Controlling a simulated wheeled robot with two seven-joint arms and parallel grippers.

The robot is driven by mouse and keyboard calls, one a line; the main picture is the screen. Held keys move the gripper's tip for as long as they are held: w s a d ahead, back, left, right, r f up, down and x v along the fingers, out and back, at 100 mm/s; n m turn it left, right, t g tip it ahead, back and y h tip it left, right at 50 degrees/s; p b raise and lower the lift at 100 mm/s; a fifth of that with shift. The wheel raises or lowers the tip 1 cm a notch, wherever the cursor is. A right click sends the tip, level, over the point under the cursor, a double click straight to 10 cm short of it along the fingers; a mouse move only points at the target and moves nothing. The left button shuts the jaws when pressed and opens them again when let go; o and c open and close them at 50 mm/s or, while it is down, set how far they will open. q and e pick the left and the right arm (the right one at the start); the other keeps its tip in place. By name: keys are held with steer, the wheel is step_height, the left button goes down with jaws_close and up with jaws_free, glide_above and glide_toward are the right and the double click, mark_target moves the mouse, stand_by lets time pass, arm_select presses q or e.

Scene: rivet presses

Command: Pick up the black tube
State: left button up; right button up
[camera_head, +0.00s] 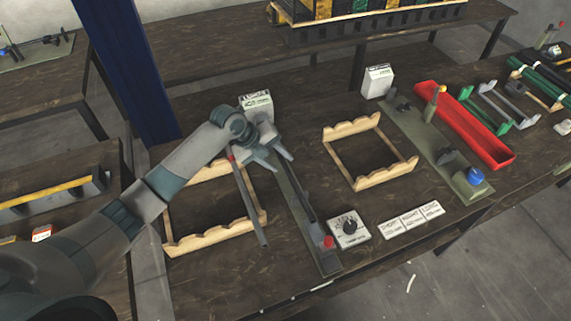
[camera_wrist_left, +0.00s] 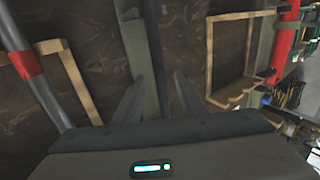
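A dark, narrow bar (camera_head: 301,190), which may be the black tube, lies along the long grey-green press base (camera_head: 327,262) at the middle of the table. My left gripper (camera_head: 281,163) is over the far part of this base; in the left wrist view its fingers (camera_wrist_left: 159,78) are apart, with the base (camera_wrist_left: 144,50) running between and beyond them. I see nothing held. A grey tube with a red band (camera_head: 248,205) lies left of the gripper, by the left wooden rack; it also shows in the wrist view (camera_wrist_left: 42,90). My right gripper is out of view.
Wooden racks stand left (camera_head: 215,233) and right (camera_head: 385,175) of the press base. A red tray (camera_head: 480,130) is at right. A blue post (camera_head: 125,70) rises at the left.

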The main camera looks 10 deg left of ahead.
arm_select(q)
steer(key=shift+c, duration=0.6)
jaws_close()
steer(key=shift+r, duration=0.1)
steer(key=shift+r+p, duration=0.55)
steer(key=shift+r, duration=0.05)
steer(key=s+d+r+p, duration=0.5)
steer(key=d+r+p, duration=0.4)
steer(key=d+p, duration=0.1)
steer(key=shift+d+r+p, duration=0.25)
steer(key=shift+d+p, duration=0.1)
